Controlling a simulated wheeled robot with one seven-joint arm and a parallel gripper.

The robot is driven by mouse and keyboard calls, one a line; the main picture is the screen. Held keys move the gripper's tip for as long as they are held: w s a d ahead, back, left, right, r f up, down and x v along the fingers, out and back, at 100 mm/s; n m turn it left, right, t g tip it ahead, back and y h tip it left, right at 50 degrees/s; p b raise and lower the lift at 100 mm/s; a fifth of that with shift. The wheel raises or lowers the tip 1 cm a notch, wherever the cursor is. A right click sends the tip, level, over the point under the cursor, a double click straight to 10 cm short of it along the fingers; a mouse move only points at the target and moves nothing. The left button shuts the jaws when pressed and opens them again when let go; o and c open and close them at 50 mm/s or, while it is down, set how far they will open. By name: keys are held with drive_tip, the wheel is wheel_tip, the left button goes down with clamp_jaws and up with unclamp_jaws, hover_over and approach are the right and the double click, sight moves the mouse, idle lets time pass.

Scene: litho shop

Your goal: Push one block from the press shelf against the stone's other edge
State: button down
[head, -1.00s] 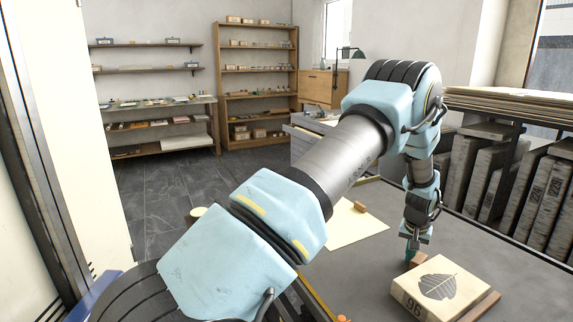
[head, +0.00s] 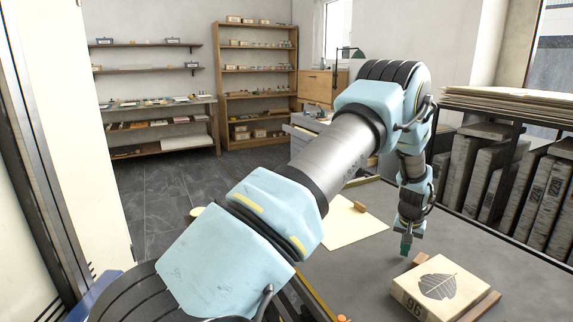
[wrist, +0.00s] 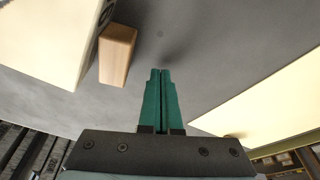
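The pale stone (head: 450,277) with a leaf print and "96" on its side lies on the grey press bed. A wooden bar (head: 484,306) lies along its right edge. A small wooden block (head: 420,257) is at its far-left edge; in the wrist view the block (wrist: 117,55) sits right beside the stone (wrist: 45,35), touching or nearly so. My gripper (head: 405,254) is low over the bed, left of this block and apart from it. In the wrist view its green fingers (wrist: 160,72) are together, with nothing between them.
A cream paper sheet (head: 345,228) lies left of my gripper, with another wooden block (head: 359,207) on it. Stones stand in a rack (head: 495,175) at the right, under stacked boards (head: 510,105). The grey bed (head: 350,275) between paper and stone is bare.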

wheel_tip(320, 180, up, 8)
drive_tip(key=p, duration=0.4)
idle(0.3)
